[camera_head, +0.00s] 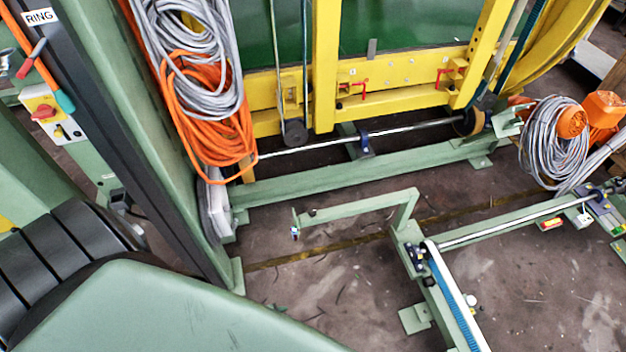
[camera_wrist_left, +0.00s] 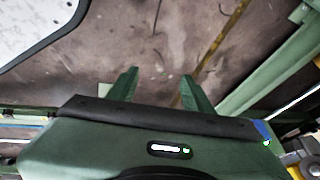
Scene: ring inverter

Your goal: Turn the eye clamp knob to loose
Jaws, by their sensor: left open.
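My left gripper (camera_wrist_left: 158,76) shows in the left wrist view, its two green fingers apart and nothing between them. Bare floor lies beyond the fingertips. No gripper shows clearly in the head view, and my right gripper is in neither view. I cannot tell for sure which part is the eye clamp knob. Small candidates in the head view are a red switch knob (camera_head: 43,112) on a yellow plate and two red handles, one (camera_head: 362,92) near the middle of the yellow frame and one (camera_head: 443,76) farther right.
Orange and grey cable coils (camera_head: 205,125) hang on a green column. A yellow frame (camera_head: 400,72) stands at the back, with a green beam (camera_head: 365,170) before it. A low green bracket (camera_head: 355,207) juts over the floor. Bare floor (camera_head: 320,275) lies in front of it.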

